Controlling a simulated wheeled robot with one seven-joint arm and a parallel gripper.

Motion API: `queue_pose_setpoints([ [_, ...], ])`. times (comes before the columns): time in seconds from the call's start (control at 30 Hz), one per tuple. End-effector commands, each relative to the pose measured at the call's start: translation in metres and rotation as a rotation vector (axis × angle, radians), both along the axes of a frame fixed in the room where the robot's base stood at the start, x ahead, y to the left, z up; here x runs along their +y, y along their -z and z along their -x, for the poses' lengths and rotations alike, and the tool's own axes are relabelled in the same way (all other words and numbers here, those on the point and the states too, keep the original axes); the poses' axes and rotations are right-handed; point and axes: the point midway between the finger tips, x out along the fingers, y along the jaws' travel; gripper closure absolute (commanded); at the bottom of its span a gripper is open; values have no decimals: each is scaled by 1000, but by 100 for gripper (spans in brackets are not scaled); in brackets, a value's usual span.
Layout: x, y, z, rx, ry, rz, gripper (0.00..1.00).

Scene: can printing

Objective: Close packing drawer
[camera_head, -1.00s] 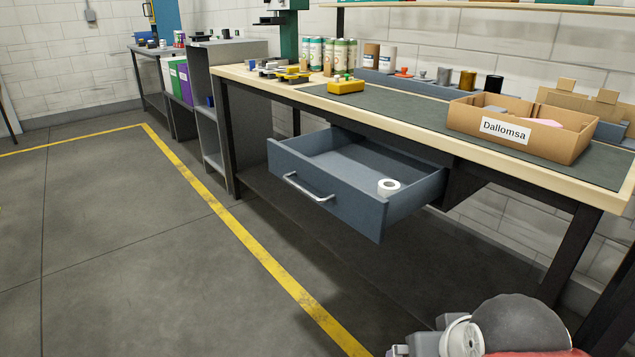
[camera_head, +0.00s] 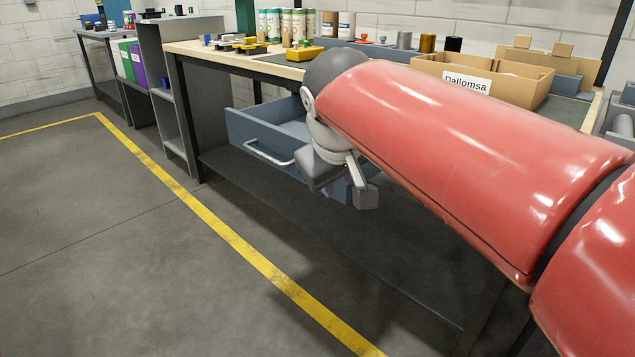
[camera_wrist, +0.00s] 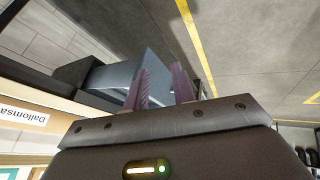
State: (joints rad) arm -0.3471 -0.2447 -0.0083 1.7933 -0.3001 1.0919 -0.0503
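The packing drawer (camera_head: 250,130) is a blue-grey drawer with a silver bar handle (camera_head: 265,153). It stands pulled out under the workbench. My arm and gripper cover its right part and much of its inside in the head view. My gripper (camera_head: 328,188) is at the right end of the drawer front, partly hidden by my own wrist. In the wrist view, the two pinkish fingers of my gripper (camera_wrist: 160,72) are apart with nothing held between them. The drawer (camera_wrist: 112,76) lies just beyond them there; whether they touch it I cannot tell.
The workbench top (camera_head: 190,48) carries several cans, a yellow tool (camera_head: 304,54) and a cardboard box (camera_head: 520,82) labelled Dallomsa. A grey shelf unit (camera_head: 150,70) stands left of the bench. The floor (camera_head: 110,230) in front, crossed by a yellow line, is clear.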

Motion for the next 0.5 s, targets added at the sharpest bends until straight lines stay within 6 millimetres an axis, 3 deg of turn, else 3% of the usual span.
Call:
queue_pose_setpoints([
  [0.03, 17, 1, -18, -10, -36, 29, 81],
  [0.1, 34, -7, -34, -26, -68, 62, 90],
  [0.2, 50, -14, -48, -42, -96, 93, 100],
  [0.37, 56, -14, -58, -50, -107, 109, 100],
  [0.5, 53, 2, -69, -48, -106, 110, 100],
])
